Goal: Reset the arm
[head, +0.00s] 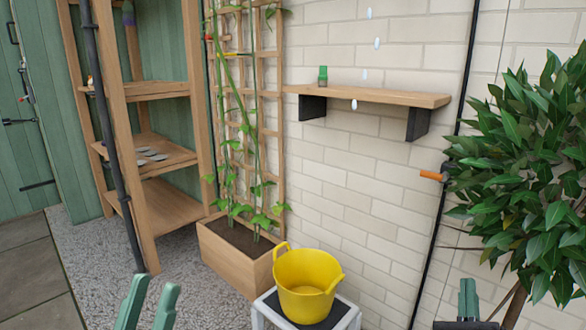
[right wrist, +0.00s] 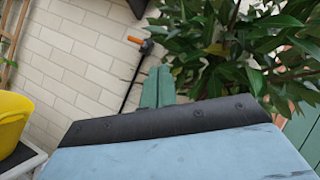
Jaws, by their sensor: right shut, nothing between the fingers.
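My left gripper (head: 148,303) shows at the bottom left of the head view. Its two green fingers stand apart with nothing visible between them, so it is open. My right gripper (head: 468,298) shows at the bottom right of the head view, in front of the brick wall and left of the leafy tree. In the right wrist view its green fingers (right wrist: 158,87) lie together, shut and empty. Neither gripper touches anything visible. Most of both arms is out of view.
A yellow tub (head: 305,284) stands on a small stool (head: 345,318) between the grippers. A leafy tree (head: 530,160) is close on the right. A wooden planter (head: 235,262) with trellis, a shelf unit (head: 150,165) and a wall shelf (head: 385,96) stand behind. An orange-handled tap (head: 432,175) is on the wall.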

